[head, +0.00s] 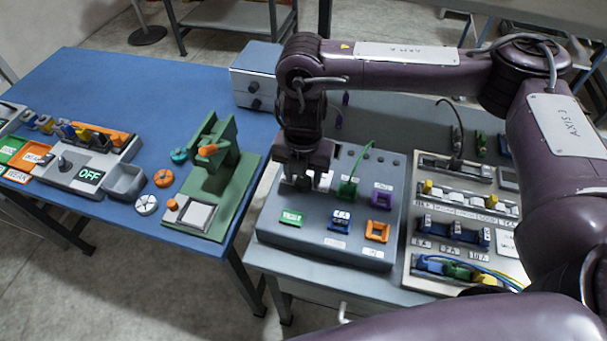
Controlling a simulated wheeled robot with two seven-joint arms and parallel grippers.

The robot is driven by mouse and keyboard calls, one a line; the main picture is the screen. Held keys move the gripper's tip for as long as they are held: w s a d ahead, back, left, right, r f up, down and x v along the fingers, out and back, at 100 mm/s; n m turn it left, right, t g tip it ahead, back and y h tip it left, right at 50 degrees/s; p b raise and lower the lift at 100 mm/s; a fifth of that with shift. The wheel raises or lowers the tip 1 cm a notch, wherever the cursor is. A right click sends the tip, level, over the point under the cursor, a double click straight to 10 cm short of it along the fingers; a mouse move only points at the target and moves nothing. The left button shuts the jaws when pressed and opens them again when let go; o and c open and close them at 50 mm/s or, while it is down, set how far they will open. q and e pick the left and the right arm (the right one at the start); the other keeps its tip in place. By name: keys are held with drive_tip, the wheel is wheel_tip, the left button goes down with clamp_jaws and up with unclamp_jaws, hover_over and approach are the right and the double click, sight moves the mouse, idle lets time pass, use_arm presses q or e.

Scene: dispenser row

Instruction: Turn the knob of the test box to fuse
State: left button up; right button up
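A grey box (86,186) with a round dark knob (65,162) and a display reading OFF stands on the blue table at left. It looks like the test box; marks around the knob are too small to read. My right gripper (304,186) points down over the back left of another grey box (310,238), with coloured sockets, on the right-hand table. It is far to the right of the knob. Its fingers are dark and small, and their opening cannot be made out. It hides part of the socket box. My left gripper is not in view.
A green press-like stand (215,170) stands between the knob box and my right gripper. A grey drawer unit (256,76) is behind it. A fuse panel (463,210) with cables is at right. A gap separates the two tables.

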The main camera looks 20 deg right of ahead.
sight(304, 180)
drive_tip(key=shift+o, duration=0.7)
drive_tip(key=shift+s+f, duration=0.1)
drive_tip(key=shift+r, duration=3.95)
drive_tip(key=shift+f, duration=0.1)
